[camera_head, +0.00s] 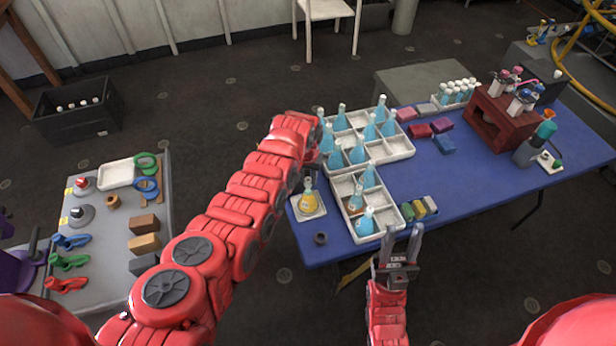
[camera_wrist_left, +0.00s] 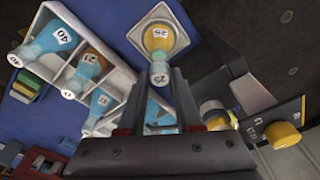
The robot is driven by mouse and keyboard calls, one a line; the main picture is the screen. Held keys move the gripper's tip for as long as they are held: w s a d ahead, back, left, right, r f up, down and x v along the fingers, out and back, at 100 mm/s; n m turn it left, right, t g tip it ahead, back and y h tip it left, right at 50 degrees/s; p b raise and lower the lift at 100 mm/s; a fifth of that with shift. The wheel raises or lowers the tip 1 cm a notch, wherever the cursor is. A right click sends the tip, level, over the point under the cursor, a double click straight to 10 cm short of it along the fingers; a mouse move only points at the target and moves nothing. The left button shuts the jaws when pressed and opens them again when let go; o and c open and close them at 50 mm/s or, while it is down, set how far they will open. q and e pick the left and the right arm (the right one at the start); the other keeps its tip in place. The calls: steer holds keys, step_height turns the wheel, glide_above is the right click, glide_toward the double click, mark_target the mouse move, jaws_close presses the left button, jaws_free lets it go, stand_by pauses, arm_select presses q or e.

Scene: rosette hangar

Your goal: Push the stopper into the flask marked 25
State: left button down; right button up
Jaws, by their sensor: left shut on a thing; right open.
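The flask marked 25 (camera_head: 310,201) holds yellow liquid and stands upright on a small white tile at the table's left corner. A white stopper marked 25 (camera_wrist_left: 159,76) is between the fingertips of my left gripper (camera_wrist_left: 161,77), in line with the flask's neck. I cannot tell how far it is in the neck. In the head view my left gripper (camera_head: 313,160) is just above the flask, partly hidden by my arm. My right gripper (camera_head: 400,243) is open and empty in front of the table.
A white divided crate (camera_head: 390,152) with several blue flasks stands right beside the yellow flask. A dark ring (camera_head: 320,239) lies at the table's front left. The right front of the blue table (camera_head: 480,190) is clear. A grey side table (camera_head: 110,225) holds tools and blocks.

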arm_select(q)
steer(key=shift+f, duration=0.1)
steer(key=shift+f+b, duration=0.65)
steer(key=shift+b, duration=0.1)
steer(key=shift+f, duration=0.1)
steer(key=shift+f+b, duration=0.4)
steer(key=shift+b, duration=0.1)
steer(key=c, duration=0.5)
jaws_free()
steer(key=shift+o, duration=0.3)
